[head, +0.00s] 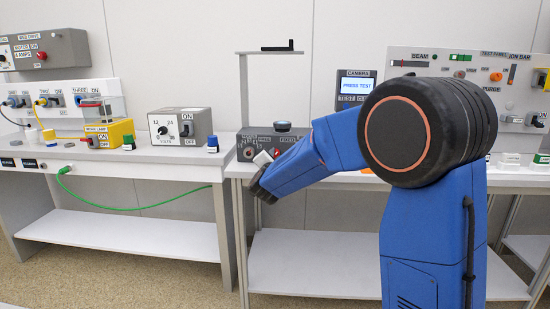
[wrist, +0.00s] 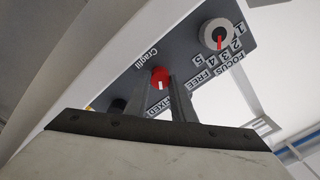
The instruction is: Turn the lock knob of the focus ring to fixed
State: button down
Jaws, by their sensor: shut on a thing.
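The lock knob (wrist: 160,76) is red with a white pointer mark, in the middle of the wrist view. My gripper (wrist: 160,88) has one finger on each side of it and is shut on it. The white mark points down in the picture, between the FREE label (wrist: 203,83) and the FIXED label (wrist: 177,106); its exact setting is hard to tell. The grey focus ring (wrist: 215,35) with a red pointer sits upper right, by numbers 1 to 5. In the head view my gripper is at the front of the grey camera stand base (head: 262,135), mostly hidden by my arm.
In the head view a grey volts box (head: 180,127) stands left of the stand, and a camera test screen (head: 356,86) stands to the right. My arm covers much of the right bench.

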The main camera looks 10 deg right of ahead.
jog(key=shift+f+m, duration=0.1)
jog(key=shift+m, duration=1)
jog(key=c, duration=1.5)
grip_release()
jog(key=shift+s, duration=0.15)
jog(key=v, duration=1.7)
